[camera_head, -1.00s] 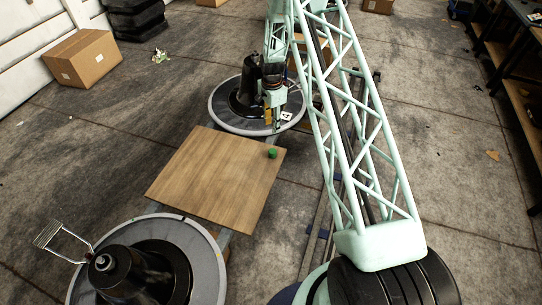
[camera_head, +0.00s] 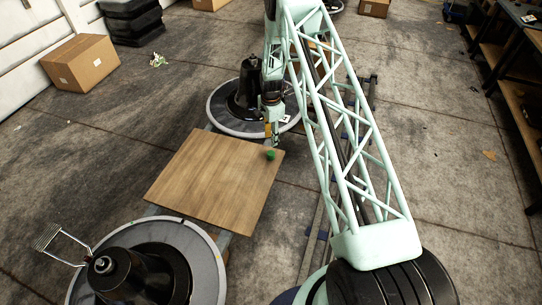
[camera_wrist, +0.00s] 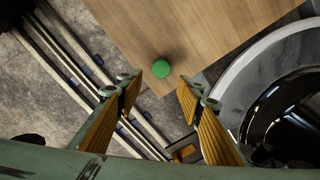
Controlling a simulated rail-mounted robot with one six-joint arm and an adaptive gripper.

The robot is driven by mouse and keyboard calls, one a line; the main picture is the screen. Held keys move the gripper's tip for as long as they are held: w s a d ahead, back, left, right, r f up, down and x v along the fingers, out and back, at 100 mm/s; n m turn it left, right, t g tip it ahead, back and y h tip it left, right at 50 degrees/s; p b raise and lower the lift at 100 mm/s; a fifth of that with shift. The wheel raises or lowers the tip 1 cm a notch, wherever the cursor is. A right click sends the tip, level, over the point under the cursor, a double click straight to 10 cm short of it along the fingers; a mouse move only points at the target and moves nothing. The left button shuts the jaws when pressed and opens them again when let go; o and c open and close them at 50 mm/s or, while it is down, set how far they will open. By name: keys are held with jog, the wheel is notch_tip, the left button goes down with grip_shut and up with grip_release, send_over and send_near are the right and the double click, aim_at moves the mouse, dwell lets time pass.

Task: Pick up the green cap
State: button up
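The green cap (camera_head: 271,155) sits near the right-hand corner of a square wooden board. It also shows in the wrist view (camera_wrist: 161,68), small and round, near the board's corner and beyond my fingertips. My gripper (camera_head: 272,143) is just behind and above the cap in the head view. In the wrist view my gripper (camera_wrist: 158,92) has its two yellow-padded fingers wide apart with nothing between them. The cap is apart from both fingers and lies ahead of the gap. The wooden board (camera_head: 215,180) is bare apart from the cap.
Rails (camera_wrist: 75,55) run along the floor beside the board. A cardboard box (camera_head: 80,62) lies far left.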

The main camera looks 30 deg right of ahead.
aim_at(271, 153)
jog(key=shift+f+b, duration=0.6)
jog(key=shift+f, duration=3.4)
jog(key=shift+f, duration=0.1)
jog(key=shift+w+d+f+b, duration=0.1)
jog(key=shift+f+b, duration=0.25)
jog(key=shift+f, duration=0.95)
jog(key=shift+w+f+b, duration=0.1)
jog(key=shift+f+b, duration=0.2)
jog(key=shift+f, duration=0.95)
jog(key=shift+c, duration=0.2)
jog(key=c, duration=0.7)
